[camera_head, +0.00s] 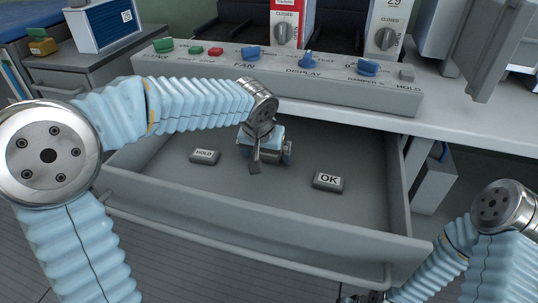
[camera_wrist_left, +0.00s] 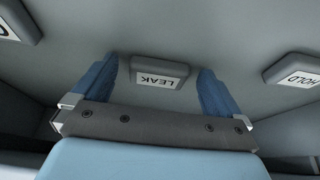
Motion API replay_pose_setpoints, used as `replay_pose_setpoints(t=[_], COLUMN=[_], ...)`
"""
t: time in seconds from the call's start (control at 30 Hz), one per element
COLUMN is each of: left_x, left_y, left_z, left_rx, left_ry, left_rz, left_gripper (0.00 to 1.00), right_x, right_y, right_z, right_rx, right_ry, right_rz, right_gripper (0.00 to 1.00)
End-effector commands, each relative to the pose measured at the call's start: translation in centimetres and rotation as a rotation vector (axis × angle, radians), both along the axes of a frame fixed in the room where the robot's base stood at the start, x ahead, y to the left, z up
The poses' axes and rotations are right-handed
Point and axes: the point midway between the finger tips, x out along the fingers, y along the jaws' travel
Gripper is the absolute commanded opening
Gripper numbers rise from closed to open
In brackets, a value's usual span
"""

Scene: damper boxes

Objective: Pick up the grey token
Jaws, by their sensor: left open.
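Several grey labelled tokens lie in the open drawer. The token marked LEAK (camera_wrist_left: 160,73) shows in the left wrist view, between the blue fingers as seen from above; its distance below them is hard to judge. The token marked HOLD (camera_head: 205,156) lies left of my left gripper (camera_head: 266,154) in the head view, and the token marked OK (camera_head: 328,181) lies to its right. My left gripper is open and reaches down into the drawer. It hides the LEAK token in the head view. My right gripper is not clear at the bottom edge.
The drawer (camera_head: 270,225) has raised walls and a front handle rail. Behind it stands a console (camera_head: 300,85) with coloured blocks and labels. Two dial boxes, one red (camera_head: 290,20) and one white (camera_head: 388,25), stand behind the console.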

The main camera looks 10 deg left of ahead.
Motion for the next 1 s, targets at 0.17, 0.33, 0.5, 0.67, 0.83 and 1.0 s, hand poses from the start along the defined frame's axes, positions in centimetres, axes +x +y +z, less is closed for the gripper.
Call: replay_pose_setpoints(t=[0.17, 0.33, 0.5, 0.67, 0.83, 1.0], left_x=[0.1, 0.1, 0.1, 0.1, 0.1, 0.2], left_y=[0.0, 0.0, 0.0, 0.0, 0.0, -0.1], left_z=[-0.2, -0.2, -0.2, -0.1, -0.1, 1.0], left_rx=[0.0, -0.001, -0.001, -0.001, -0.001, -0.002], left_ry=[-0.001, -0.001, -0.001, -0.002, -0.002, -0.004], left_rz=[0.0, 0.0, 0.0, 0.0, 0.0, -0.001], left_gripper=[1.0, 0.85, 0.59, 0.44, 0.44, 0.44], right_x=[0.0, 0.0, 0.0, 0.0, 0.0, 0.0], right_y=[0.0, 0.0, 0.0, 0.0, 0.0, 0.0], right_z=[0.0, 0.0, 0.0, 0.0, 0.0, 0.2], right_rx=[0.0, 0.0, 0.0, 0.0, 0.0, 0.0], right_ry=[0.0, 0.0, 0.0, 0.0, 0.0, 0.0], right_rz=[0.0, 0.0, 0.0, 0.0, 0.0, 0.0], right_gripper=[0.43, 0.43, 0.43, 0.43, 0.43, 0.43])
